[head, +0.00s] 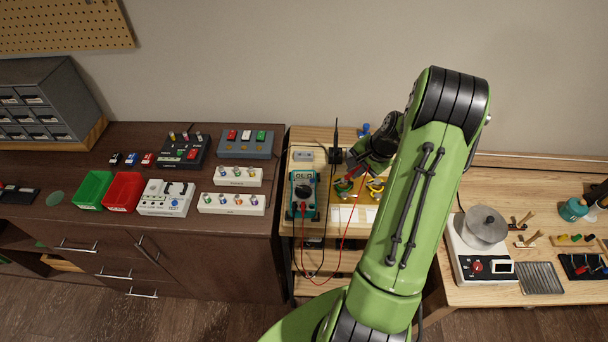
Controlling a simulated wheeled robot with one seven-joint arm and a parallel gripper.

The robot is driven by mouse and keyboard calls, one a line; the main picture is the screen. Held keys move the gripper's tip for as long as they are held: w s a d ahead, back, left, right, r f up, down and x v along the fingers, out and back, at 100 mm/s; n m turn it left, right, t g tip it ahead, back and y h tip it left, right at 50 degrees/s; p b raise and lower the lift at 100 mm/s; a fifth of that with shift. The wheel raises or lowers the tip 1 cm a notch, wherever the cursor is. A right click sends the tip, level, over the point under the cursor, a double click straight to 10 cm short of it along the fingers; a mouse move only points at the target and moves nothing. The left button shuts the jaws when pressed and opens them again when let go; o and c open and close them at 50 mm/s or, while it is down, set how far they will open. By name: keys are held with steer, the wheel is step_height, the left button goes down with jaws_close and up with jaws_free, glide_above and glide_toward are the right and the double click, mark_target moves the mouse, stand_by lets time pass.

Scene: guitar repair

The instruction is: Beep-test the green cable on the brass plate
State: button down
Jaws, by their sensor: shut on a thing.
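A teal meter (303,193) lies on the narrow light-wood table; its display seems to read OL. A red lead (345,235) loops from it below the table edge and back up toward my gripper. My gripper (358,173) is low over the table, right of the meter, and shut on what looks like the red probe; the probe's tip is not clear. Yellow brass-coloured plates (375,188) lie just under and beside the gripper, with small coloured parts on them. A green spot (343,185) shows there, but I cannot tell if it is the green cable or whether the probe touches it.
A thin black rod stands in a black block (335,156) behind the meter. White cards (347,214) lie in front of the plates. The dark cabinet (150,235) at left holds bins and boxes. The right bench (530,296) holds a scale with a pan. My arm hides the space between.

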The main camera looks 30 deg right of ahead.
steer(key=shift+r+p, duration=2.35)
steer(key=shift+r, duration=0.75)
steer(key=shift+f, duration=0.1)
